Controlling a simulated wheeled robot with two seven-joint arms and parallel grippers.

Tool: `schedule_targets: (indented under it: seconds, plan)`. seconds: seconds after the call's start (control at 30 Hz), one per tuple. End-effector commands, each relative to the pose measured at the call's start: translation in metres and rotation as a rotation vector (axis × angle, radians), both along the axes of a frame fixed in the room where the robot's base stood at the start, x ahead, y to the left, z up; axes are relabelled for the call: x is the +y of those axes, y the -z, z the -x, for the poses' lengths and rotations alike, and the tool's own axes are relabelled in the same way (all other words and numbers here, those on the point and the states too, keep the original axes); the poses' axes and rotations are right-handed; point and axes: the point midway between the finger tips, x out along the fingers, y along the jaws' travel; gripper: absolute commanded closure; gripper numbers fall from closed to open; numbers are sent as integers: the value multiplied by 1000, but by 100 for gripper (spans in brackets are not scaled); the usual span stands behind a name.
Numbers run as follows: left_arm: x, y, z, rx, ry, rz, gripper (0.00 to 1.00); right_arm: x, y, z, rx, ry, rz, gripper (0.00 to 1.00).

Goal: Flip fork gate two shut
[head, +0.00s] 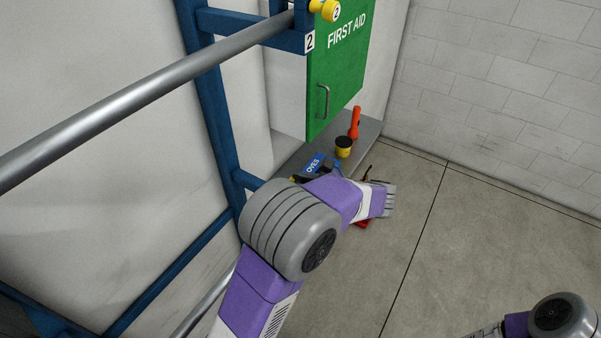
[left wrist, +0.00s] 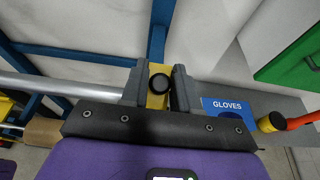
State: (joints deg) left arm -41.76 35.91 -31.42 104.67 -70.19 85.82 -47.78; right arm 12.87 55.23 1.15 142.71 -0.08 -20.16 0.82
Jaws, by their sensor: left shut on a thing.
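In the left wrist view my left gripper (left wrist: 157,86) is shut on a yellow part with a round black knob (left wrist: 159,83), which sits between the two grey fingers at the end of a steel pipe (left wrist: 40,84). No number shows on that part. In the head view my left arm hides this gripper and what it holds. A blue fork plate marked 2 (head: 309,42) stands at the top, beside the upper pipe (head: 130,97), with a yellow knob marked 2 (head: 330,11) at its end. My right gripper is out of view.
A green first-aid cabinet (head: 340,70) hangs behind the frame. Below it a grey shelf (head: 368,133) bears an orange flashlight (head: 355,122), a yellow-black roll (head: 343,148) and a blue gloves box (left wrist: 226,108). Blue posts (head: 215,110) stand at left. The floor (head: 470,230) at right is clear.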

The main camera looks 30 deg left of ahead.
Motion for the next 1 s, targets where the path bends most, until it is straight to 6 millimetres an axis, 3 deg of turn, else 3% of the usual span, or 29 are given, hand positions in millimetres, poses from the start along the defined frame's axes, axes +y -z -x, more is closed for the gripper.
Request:
schedule_targets:
  seconds: [0.1, 0.43, 0.47, 0.57, 0.87, 1.0]
  plan:
    - [1, -1, 0, 3, -1, 32, 100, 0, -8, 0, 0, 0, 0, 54]
    - [1, 1, 0, 2, 0, 40, 100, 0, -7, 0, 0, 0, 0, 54]
    - [1, 1, 0, 2, 0, 39, 67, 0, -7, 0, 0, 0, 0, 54]
    - [1, 1, 0, 2, 0, 39, 53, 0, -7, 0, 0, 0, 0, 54]
    - [-1, 0, 0, 2, 1, 38, 53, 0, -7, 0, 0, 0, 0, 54]
    - [-15, -5, 0, 1, 3, 37, 53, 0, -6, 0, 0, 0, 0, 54]
